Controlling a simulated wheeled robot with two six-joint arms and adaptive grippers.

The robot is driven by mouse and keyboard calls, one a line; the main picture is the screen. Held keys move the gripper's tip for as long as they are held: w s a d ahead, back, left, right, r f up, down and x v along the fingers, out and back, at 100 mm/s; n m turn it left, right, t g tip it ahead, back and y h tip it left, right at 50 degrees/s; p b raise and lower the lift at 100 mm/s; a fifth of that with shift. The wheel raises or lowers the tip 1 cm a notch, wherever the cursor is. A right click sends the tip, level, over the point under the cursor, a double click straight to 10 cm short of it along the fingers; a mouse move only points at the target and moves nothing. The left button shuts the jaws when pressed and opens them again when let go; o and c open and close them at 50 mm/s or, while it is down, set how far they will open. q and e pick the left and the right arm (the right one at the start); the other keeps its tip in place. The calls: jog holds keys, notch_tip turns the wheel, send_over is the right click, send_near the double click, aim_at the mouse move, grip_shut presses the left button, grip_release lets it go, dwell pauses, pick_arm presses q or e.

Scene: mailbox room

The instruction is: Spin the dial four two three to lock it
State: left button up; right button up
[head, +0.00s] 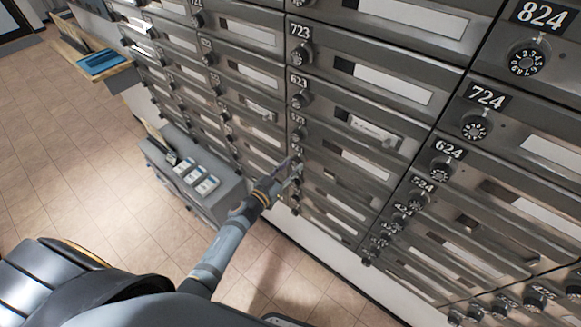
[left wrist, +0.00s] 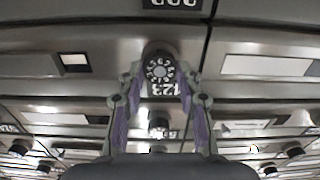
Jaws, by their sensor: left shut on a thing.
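My left gripper (head: 293,170) reaches the wall of mailboxes in the head view, low in the column under labels 723 and 623. In the left wrist view its two fingers (left wrist: 161,80) are shut on a round black numbered dial (left wrist: 160,71), one fingertip on each side. In the head view the gripper hides the held dial. The small door around it appears closed. My right gripper is not in view.
More mailbox doors with dials surround the spot, such as 623 (head: 300,100) above and 624 (head: 441,168) to the right. A grey cabinet (head: 205,205) with cards stands left of my arm. The tiled floor (head: 75,170) at left is open.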

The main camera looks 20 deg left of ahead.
pick_arm(q)
jog(key=shift+c, duration=0.4)
jog(key=shift+m, duration=0.4)
